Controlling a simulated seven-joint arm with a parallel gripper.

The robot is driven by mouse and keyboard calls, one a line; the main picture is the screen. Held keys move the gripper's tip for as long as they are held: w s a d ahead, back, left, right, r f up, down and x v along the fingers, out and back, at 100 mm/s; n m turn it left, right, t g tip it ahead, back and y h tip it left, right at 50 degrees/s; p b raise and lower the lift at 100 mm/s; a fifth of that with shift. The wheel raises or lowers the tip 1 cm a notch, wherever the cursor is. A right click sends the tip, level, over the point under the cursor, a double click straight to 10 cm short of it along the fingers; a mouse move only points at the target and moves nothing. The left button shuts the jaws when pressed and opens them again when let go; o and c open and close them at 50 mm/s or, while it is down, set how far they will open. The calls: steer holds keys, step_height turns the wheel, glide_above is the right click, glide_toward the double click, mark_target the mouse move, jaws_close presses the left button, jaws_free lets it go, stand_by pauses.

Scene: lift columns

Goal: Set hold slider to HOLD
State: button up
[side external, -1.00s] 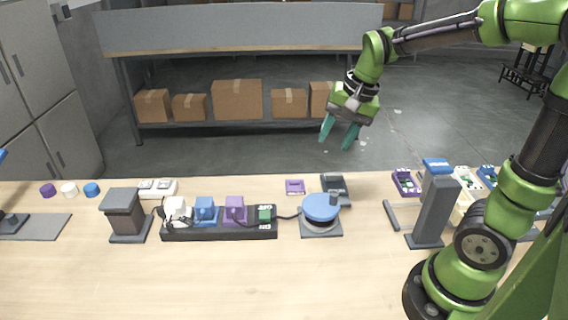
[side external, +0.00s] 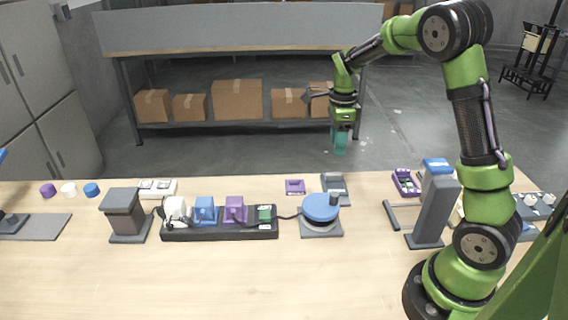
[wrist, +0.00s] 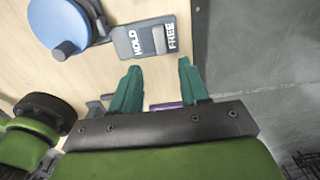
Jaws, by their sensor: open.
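The hold slider (side external: 335,188) is a dark grey plate near the far edge of the table, behind and right of the blue disc. In the wrist view, the slider plate (wrist: 140,38) carries the white words HOLD and FREE. Its lighter grey knob (wrist: 158,40) sits between the words, close beside FREE. My gripper (side external: 340,152) points down above the far table edge, apart from the slider. In the wrist view, my gripper (wrist: 157,68) has two teal fingers spread apart with nothing between them, and the slider lies just beyond the tips.
A blue disc with a crank knob (side external: 321,207) stands close to the slider. A small purple block (side external: 295,187) lies to its left. A power strip (side external: 220,235) with several plugs is further left. A grey post (side external: 434,210) and a purple tray (side external: 405,183) stand right.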

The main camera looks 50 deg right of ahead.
mark_target(334, 173)
step_height(334, 173, down, 10)
steer(key=shift+f, duration=0.15)
stand_by(0.3)
jaws_close()
